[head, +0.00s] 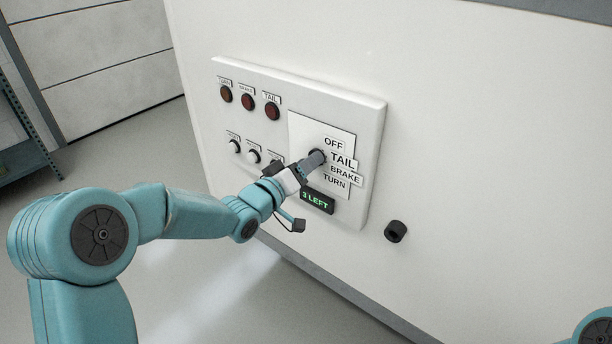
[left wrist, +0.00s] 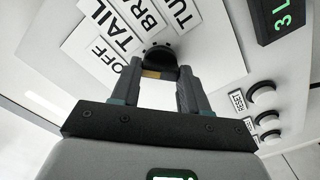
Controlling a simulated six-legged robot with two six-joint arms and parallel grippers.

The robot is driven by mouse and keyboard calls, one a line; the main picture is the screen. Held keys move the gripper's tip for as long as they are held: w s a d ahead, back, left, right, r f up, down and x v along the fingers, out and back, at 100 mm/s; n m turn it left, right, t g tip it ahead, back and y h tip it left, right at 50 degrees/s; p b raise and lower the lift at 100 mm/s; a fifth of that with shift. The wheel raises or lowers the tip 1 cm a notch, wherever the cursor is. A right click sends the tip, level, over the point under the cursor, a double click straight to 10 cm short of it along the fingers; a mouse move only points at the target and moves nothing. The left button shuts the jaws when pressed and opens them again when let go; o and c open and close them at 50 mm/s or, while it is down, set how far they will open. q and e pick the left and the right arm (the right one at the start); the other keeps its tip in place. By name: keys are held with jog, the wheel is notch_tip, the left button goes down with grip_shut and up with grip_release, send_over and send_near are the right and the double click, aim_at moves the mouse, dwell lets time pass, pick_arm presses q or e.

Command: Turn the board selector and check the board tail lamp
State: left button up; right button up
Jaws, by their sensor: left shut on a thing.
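The white board (head: 350,108) is on the pale wall. Its tail lamp (head: 272,111), under the TAIL label, is dark red and looks unlit. The selector, a dark round knob (left wrist: 160,54), sits beside the OFF, TAIL, BRAKE and TURN labels. My left gripper (head: 317,158) is at the selector in the head view. In the left wrist view its two fingers (left wrist: 160,80) are shut on the knob. The fingers hide part of the knob, and I cannot tell which label it points to. My right gripper is out of view.
The turn lamp (head: 226,94) and brake lamp (head: 247,102) also look dark red. Small buttons (head: 234,146) sit below the lamps, partly behind my left gripper. A display (head: 317,201) reads "3 LEFT". A black knob (head: 396,231) sticks out of the wall right of the board.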

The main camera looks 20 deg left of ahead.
pick_arm(q)
jog(key=shift+m+b, duration=2.2)
jog(key=shift+b, duration=0.3)
jog(key=o, duration=1.1)
jog(key=shift+c, duration=0.2)
jog(key=v, duration=1.6)
jog(key=shift+s+b, duration=0.2)
jog(key=shift+b, duration=0.1)
jog(key=shift+r, duration=0.1)
